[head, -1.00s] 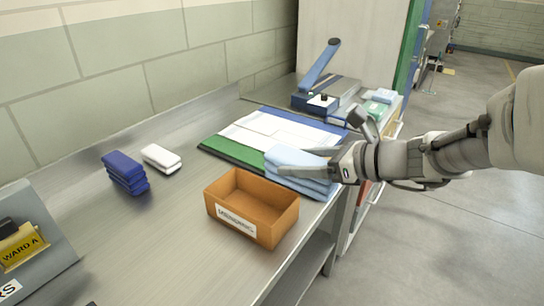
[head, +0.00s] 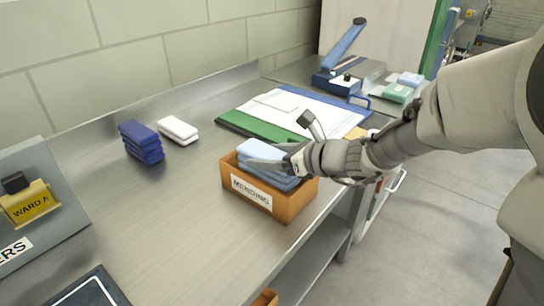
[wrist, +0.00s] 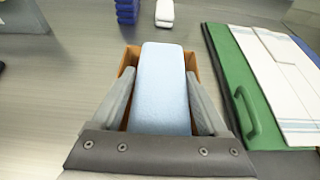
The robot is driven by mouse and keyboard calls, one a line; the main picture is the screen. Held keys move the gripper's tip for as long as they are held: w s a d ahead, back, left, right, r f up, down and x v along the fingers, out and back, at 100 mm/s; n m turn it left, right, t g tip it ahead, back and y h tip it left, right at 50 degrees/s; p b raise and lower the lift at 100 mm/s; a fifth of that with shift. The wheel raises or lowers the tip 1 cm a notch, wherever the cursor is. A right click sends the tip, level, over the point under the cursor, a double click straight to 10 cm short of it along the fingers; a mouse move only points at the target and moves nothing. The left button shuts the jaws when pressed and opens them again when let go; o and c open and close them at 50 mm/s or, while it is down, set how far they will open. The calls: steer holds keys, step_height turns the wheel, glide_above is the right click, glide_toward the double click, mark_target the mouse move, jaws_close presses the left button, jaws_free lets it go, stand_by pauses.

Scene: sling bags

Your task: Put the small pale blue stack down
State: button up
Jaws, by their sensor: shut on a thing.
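The small pale blue stack (head: 266,158) is folded cloth, held at the orange box labelled MENDING (head: 240,196). In the head view its lower part is hidden behind the box's front wall. My gripper (head: 272,166) is shut on the stack from the right side. In the wrist view the pale blue stack (wrist: 163,85) lies between my two fingers (wrist: 162,105), with the box's orange rim (wrist: 128,60) showing below and around it. I cannot tell whether the stack touches the box floor.
A dark blue stack (head: 141,142) and a white stack (head: 178,130) lie left of the box. A grey stand with a WARD A stamp (head: 30,205) is at the left. Bare steel bench lies between.

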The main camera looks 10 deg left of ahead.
steer(key=shift+f, duration=0.5)
steer(key=shift+f+b, duration=0.6)
steer(key=o, duration=1.4)
steer(key=shift+s+f, duration=0.1)
steer(key=shift+f, duration=0.05)
